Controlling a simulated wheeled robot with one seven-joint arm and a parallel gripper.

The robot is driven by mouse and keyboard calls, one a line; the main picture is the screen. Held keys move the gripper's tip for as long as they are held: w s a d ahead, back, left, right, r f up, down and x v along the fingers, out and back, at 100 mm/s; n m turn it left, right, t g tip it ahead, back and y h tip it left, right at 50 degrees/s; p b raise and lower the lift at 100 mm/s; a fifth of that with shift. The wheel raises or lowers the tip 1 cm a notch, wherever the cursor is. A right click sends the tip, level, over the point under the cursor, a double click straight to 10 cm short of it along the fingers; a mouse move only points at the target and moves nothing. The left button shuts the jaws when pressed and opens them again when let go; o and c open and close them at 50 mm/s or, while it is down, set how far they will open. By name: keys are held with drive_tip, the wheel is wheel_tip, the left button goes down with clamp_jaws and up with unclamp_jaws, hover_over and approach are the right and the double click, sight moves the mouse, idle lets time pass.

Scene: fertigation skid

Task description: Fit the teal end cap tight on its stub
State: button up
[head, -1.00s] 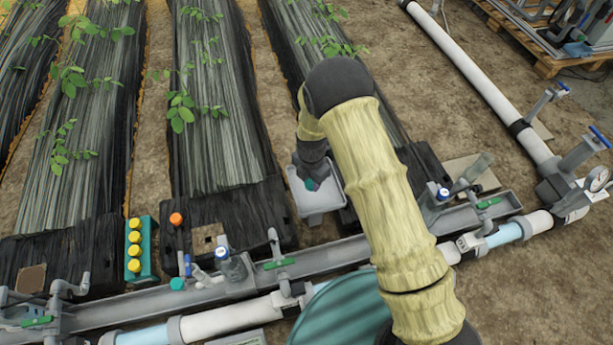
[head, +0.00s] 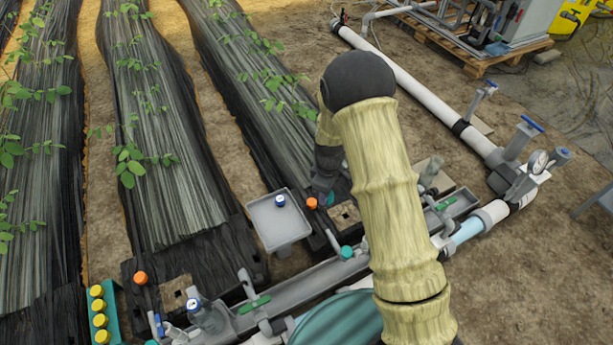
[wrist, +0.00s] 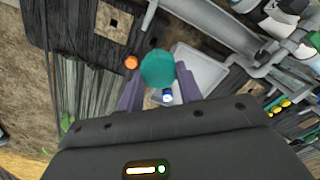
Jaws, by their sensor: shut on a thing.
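My gripper (wrist: 159,84) is shut on the teal end cap (wrist: 158,68), which shows as a round disc between the two fingertips in the wrist view. In the head view my gripper (head: 325,188) is right of the grey tray, and only a small bit of the held cap (head: 330,199) shows. An orange cap (head: 312,203) is just left of it; the orange cap (wrist: 131,62) also shows beside the held cap in the wrist view. I cannot tell which stub belongs to the cap, or whether the cap touches one.
The grey tray (head: 278,238) holds a blue-topped piece (head: 280,200). Another teal cap (head: 346,252) is by the grey channel. Pipes, risers and a green-handled valve (head: 254,304) crowd the front. Another orange cap (head: 141,277) stands left. Bare soil lies right.

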drive_tip(key=d+r+m, duration=0.2)
drive_tip(key=d+m, duration=0.4)
drive_tip(key=m, duration=0.1)
drive_tip(key=d+r+m, duration=0.3)
drive_tip(key=d+m, duration=0.4)
drive_tip(key=shift+s+d, duration=0.25)
drive_tip(key=shift+s, duration=0.15)
drive_tip(key=shift+f, duration=0.1)
